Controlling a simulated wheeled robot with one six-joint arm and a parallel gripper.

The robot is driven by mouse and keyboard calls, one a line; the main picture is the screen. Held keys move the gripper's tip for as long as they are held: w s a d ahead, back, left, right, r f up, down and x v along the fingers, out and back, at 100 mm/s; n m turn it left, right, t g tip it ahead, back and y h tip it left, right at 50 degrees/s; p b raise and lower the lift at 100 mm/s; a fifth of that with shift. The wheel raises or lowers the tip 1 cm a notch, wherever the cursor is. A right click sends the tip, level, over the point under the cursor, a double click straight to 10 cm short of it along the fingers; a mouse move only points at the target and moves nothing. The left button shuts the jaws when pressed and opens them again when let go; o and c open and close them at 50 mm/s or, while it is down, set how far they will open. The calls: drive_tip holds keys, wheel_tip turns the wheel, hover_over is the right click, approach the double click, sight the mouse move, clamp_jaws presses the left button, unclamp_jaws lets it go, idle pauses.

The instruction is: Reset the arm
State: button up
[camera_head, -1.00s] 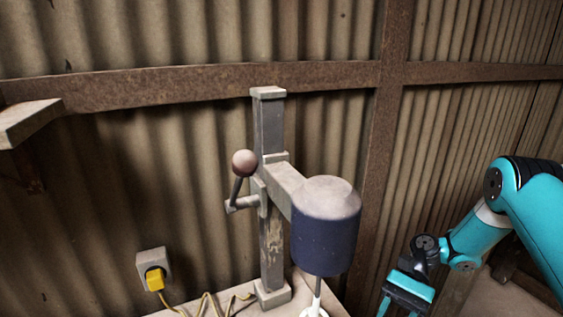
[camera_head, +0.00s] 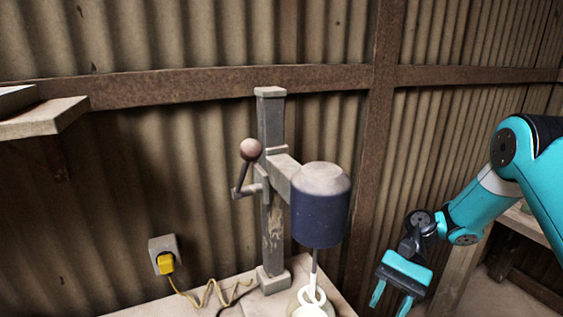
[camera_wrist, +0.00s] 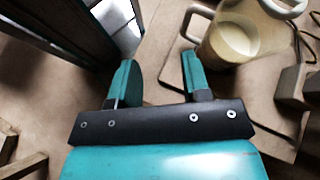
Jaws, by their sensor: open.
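My teal gripper (camera_head: 390,303) hangs from my arm at the right of the head view, pointing down, to the right of the press. Its two fingers are apart with nothing between them. In the wrist view my gripper (camera_wrist: 158,78) also shows open and empty. The press (camera_head: 320,205) has a dark blue motor housing, a grey upright post (camera_head: 271,185) and a lever with a round brown knob (camera_head: 250,149).
The press stands on a light worktop (camera_head: 245,300). A yellow plug (camera_head: 166,263) sits in a wall socket with its cable trailing on the worktop. A shelf (camera_head: 45,118) juts out at left. Corrugated walls with rusty beams (camera_head: 200,85) stand behind.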

drive_tip(key=s+a+r+n+t+h, duration=0.2)
drive_tip(key=a+r+n, duration=0.2)
drive_tip(key=r, duration=0.5)
drive_tip(key=s+a+r+n+t+h, duration=0.1)
drive_tip(key=s+r+n+t, duration=0.5)
drive_tip(key=s, duration=0.9)
wheel_tip(320, 180, up, 4)
drive_tip(key=n, duration=0.3)
drive_tip(key=shift+a+r+t+h+b, duration=0.2)
drive_tip(key=shift+a+t+h+b, duration=0.1)
drive_tip(key=shift+a+t+b, duration=0.1)
